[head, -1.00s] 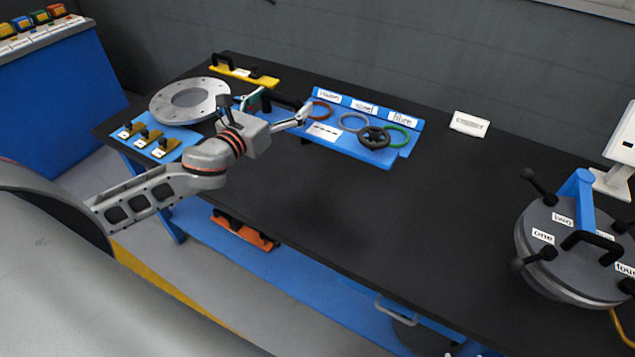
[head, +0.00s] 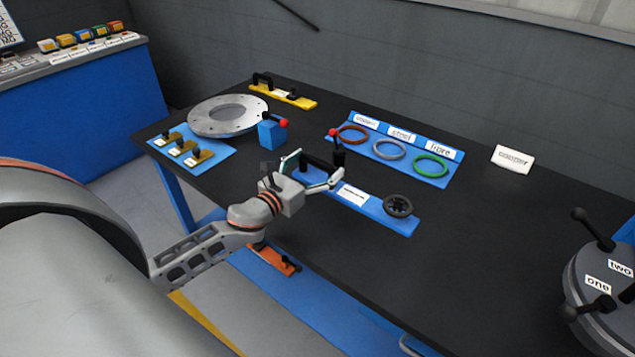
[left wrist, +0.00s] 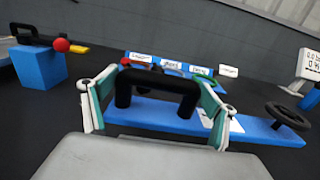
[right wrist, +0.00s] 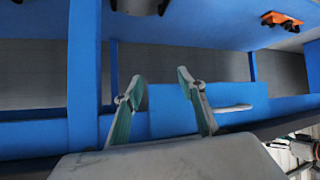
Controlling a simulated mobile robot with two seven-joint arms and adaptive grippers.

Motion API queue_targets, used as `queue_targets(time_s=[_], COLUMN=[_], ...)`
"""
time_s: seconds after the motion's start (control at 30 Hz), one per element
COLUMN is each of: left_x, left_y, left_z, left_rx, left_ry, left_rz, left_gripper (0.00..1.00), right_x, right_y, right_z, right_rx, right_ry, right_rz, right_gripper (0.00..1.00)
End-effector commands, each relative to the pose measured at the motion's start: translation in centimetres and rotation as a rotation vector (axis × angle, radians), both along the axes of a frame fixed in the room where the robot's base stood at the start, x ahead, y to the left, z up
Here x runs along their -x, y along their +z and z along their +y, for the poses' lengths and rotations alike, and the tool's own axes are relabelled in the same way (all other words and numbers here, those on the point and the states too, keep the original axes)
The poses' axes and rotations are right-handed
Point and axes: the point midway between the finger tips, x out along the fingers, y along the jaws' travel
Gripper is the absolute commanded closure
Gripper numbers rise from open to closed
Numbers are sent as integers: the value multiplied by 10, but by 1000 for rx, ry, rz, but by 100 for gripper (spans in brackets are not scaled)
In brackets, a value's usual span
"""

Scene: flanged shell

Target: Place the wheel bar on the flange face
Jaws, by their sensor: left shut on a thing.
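The wheel bar (head: 372,211) is a long blue bar with a white label, a black handle (left wrist: 157,84) and a black wheel (head: 398,206) at its right end. My left gripper (head: 318,166) is shut on the handle, its fingers at either end of it in the left wrist view. The gripper hides the bar's left part in the head view; I cannot tell whether the bar touches the table. The flange (head: 195,122), a grey metal ring with bolt holes, lies at the back left, apart from the bar. My right gripper (right wrist: 157,88) is open and empty, below the tabletop.
A blue block (head: 271,136) with a red knob stands between gripper and flange. A rack (head: 387,172) of coloured rings, a yellow bar (head: 300,101) and a blue plate of clamps (head: 205,157) lie around.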

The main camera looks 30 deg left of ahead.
Motion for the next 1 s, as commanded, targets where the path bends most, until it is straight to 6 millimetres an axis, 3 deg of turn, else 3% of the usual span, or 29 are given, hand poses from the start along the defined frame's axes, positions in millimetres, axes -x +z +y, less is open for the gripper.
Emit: queue_targets(time_s=[0.13, 0.4, 0.87, 0.9, 0.93, 1.0], left_x=[-1, 0, -1, 0, 0, 0], left_y=[-7, -42, -45, -48, -47, -47], left_z=[0, 0, 0, 0, 0, 0], left_rx=[6, 6, 3, 1, 1, 1], left_ry=[0, 0, -1, 0, 0, 0], left_rz=[-4, -3, -5, 0, 0, 0], left_gripper=[65, 65, 65, 6, 0, 0], right_x=[1, 5, 5, 4, 4, 4], right_y=[-7, -26, -27, -26, -26, -26], right_z=[-1, -1, -1, -1, -1, -1], right_rx=[2, 2, 1, 1, 1, 1], right_ry=[-1, -1, -2, -2, -2, -1], right_rz=[5, 17, 13, 13, 13, 12], right_gripper=[60, 60, 60, 60, 60, 60])
